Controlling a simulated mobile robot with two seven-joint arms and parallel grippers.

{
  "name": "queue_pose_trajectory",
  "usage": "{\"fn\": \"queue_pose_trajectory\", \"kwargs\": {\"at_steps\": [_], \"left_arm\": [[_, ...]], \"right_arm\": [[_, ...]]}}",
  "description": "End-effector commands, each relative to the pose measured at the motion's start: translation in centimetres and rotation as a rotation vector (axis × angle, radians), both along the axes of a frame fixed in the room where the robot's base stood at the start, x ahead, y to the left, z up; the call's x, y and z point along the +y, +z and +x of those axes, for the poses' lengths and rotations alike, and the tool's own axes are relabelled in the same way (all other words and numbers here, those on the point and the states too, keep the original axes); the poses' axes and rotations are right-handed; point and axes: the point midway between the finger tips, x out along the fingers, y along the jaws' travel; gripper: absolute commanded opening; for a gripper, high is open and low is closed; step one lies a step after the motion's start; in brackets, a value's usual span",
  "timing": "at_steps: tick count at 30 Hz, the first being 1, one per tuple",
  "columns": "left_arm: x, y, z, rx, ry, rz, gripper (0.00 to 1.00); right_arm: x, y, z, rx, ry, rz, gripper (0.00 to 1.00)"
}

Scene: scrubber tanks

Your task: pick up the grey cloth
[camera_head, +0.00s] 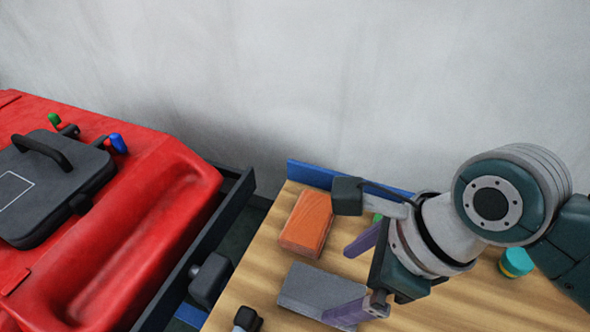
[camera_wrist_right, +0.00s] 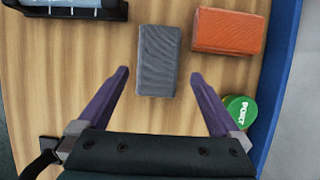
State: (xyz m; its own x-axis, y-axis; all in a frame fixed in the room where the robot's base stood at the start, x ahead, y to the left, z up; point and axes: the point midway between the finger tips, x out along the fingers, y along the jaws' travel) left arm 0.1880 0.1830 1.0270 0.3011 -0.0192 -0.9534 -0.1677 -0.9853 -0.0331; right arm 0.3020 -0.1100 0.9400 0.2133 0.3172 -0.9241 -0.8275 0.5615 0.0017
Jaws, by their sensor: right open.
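The grey cloth (camera_head: 305,286) is a folded, block-like bundle lying flat on the wooden table. It also shows in the right wrist view (camera_wrist_right: 158,60), upper middle. My right gripper (camera_head: 337,284) is open, with its two purple fingers apart. In the wrist view its fingertips (camera_wrist_right: 160,74) point toward the cloth, one on each side of its near end, with bare wood visible between finger and cloth. I cannot tell the exact height of the fingers above the table. Nothing is held. My left gripper is not in view.
An orange folded cloth (camera_head: 307,223) lies beside the grey one. A green-lidded item marked PORT (camera_wrist_right: 240,110) is near the right finger. A teal-lidded jar (camera_head: 516,262) stands at right. The red scrubber tank (camera_head: 120,215) fills the left; a blue edge (camera_head: 320,176) borders the table's back.

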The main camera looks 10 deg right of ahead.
Motion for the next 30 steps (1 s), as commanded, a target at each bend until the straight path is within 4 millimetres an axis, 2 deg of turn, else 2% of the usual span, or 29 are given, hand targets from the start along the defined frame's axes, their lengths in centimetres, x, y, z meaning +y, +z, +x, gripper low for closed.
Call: {"fn": "queue_pose_trajectory", "kwargs": {"at_steps": [10, 19, 30], "left_arm": [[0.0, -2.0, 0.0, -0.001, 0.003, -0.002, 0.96], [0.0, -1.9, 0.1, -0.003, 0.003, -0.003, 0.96], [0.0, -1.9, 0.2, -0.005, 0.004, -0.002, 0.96]], "right_arm": [[1.6, -4.6, 0.7, -0.001, 0.001, -0.001, 1.00], [1.8, -4.9, 0.9, -0.001, 0.001, -0.001, 1.00], [1.7, -4.9, 0.8, -0.001, 0.001, -0.001, 0.58]]}}
